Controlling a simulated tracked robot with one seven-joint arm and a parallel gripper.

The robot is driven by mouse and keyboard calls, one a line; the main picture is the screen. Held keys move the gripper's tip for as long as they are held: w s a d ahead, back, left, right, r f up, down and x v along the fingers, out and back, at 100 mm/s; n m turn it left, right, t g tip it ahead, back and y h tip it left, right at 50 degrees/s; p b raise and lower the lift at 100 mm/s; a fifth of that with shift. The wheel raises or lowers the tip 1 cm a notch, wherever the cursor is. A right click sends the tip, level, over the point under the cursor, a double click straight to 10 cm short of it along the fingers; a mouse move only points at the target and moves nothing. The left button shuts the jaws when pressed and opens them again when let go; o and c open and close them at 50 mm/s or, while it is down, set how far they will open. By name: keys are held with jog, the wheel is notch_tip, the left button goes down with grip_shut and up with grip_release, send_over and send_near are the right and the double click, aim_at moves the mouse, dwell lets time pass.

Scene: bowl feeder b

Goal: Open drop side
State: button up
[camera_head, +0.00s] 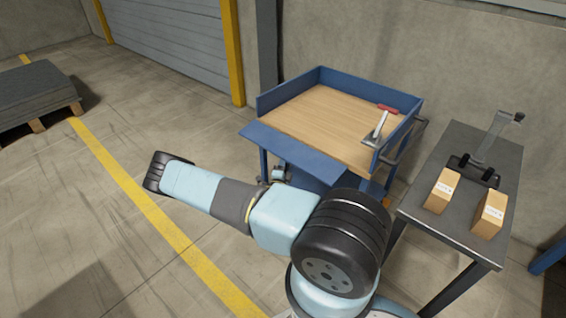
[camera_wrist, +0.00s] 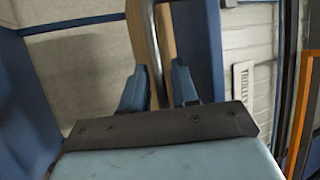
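The blue cart (camera_head: 262,100) has a bare wooden deck (camera_head: 325,118). Its front blue panel, apparently the drop side (camera_head: 300,153), slopes outward from the deck edge instead of standing upright; its exact angle is hard to tell. Other blue walls stand upright around the deck. In the head view my arm covers the cart's lower front, and my gripper is mostly hidden. In the wrist view my gripper (camera_wrist: 159,88) has its blue fingers apart on either side of a grey metal bar (camera_wrist: 153,50). A narrow gap shows beside the bar; contact is unclear.
A red-handled clamp (camera_head: 379,125) stands at the deck's right edge. A loaded pallet (camera_head: 35,95) lies far left. Floor left of the cart is clear.

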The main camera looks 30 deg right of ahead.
grip_shut()
dwell(0.4)
